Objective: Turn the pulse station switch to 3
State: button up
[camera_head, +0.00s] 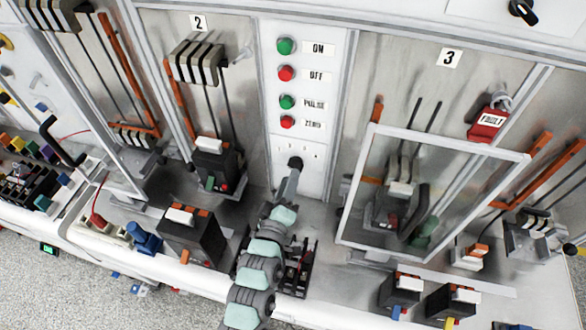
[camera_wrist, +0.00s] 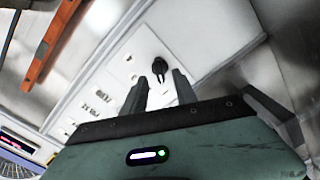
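The pulse station switch is a small black rotary knob (camera_head: 295,162) low on the white centre panel (camera_head: 310,185), below the button column. In the wrist view the black knob (camera_wrist: 147,66) lies just beyond the fingertips. My gripper (camera_head: 291,174) reaches up to the panel from below and overlaps the knob's lower side in the head view. In the wrist view my gripper (camera_wrist: 160,84) has its two fingers apart with nothing held between them. The knob seems clear of the fingers. The position marks around it are too small to read.
Above the knob are green and red buttons labelled ON, OFF, PULSE (camera_head: 287,102) and ZERO (camera_head: 287,122). A framed glass door (camera_head: 430,190) stands open to the right in bay 3. Breaker units (camera_head: 193,232) stand on the ledge at left.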

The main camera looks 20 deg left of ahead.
aim_at(295, 165)
jog(key=shift+w+a, duration=0.15)
jog(key=shift+w, duration=0.85)
jog(key=shift+w+a, duration=0.1)
jog(key=shift+w, duration=0.9)
grip_shut()
